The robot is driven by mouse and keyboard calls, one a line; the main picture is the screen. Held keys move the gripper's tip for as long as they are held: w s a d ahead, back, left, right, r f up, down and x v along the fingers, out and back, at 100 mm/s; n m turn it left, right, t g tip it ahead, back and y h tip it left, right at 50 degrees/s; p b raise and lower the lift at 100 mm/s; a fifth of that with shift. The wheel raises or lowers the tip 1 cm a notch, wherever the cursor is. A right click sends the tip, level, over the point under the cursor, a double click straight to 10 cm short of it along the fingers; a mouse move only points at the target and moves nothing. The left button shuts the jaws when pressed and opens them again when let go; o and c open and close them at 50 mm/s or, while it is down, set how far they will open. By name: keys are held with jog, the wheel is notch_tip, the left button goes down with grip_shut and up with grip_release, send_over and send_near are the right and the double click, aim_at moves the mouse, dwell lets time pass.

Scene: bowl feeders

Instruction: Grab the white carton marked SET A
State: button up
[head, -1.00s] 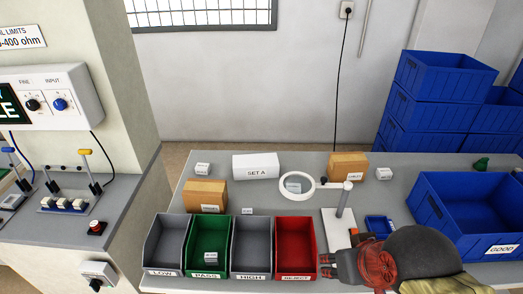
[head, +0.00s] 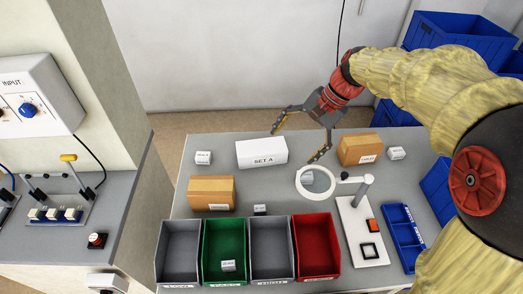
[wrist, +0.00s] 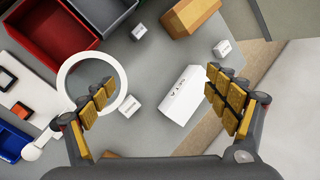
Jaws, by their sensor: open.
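The white carton marked SET A (head: 262,152) lies on the grey table toward its back edge, label facing front. It also shows in the wrist view (wrist: 179,96), between my fingers but farther off, apart from them. My gripper (head: 298,147) is open and empty, above the table just right of the carton. In the wrist view its padded fingers (wrist: 165,105) are spread wide, the left one overlapping the white ring.
A white magnifier ring (head: 315,196) stands right of the carton. Brown boxes (head: 209,192) (head: 352,150) and small white boxes lie around. Bins, a red one (head: 318,246) among them, line the front. A blue tray (head: 404,238) lies right.

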jog(key=w+a+f+m+g+y+p, duration=0.1)
jog(key=w+f+m+y, duration=0.1)
jog(key=w+f, duration=0.35)
jog(key=w+a+f+m+g+y+p, duration=0.1)
jog(key=w+f+m+y+p, duration=0.15)
jog(key=w, duration=0.55)
jog(key=m+y+p, duration=0.1)
jog(key=m+y, duration=0.3)
send_near(262, 146)
jog(key=x, duration=0.2)
jog(key=shift+s+a, duration=0.1)
jog(key=shift+a, duration=0.35)
jog(key=shift+a+f+m, duration=0.1)
jog(key=shift+f+m, duration=0.05)
jog(key=shift+m, duration=0.1)
jog(key=shift+a+f, duration=0.25)
jog(key=shift+a, duration=0.05)
jog(key=b+x, duration=0.3)
jog(key=x, duration=0.4)
jog(key=shift+d, duration=0.1)
jog(key=shift+c, duration=0.2)
jog(key=c, duration=1.5)
jog(key=shift+c, duration=0.3)
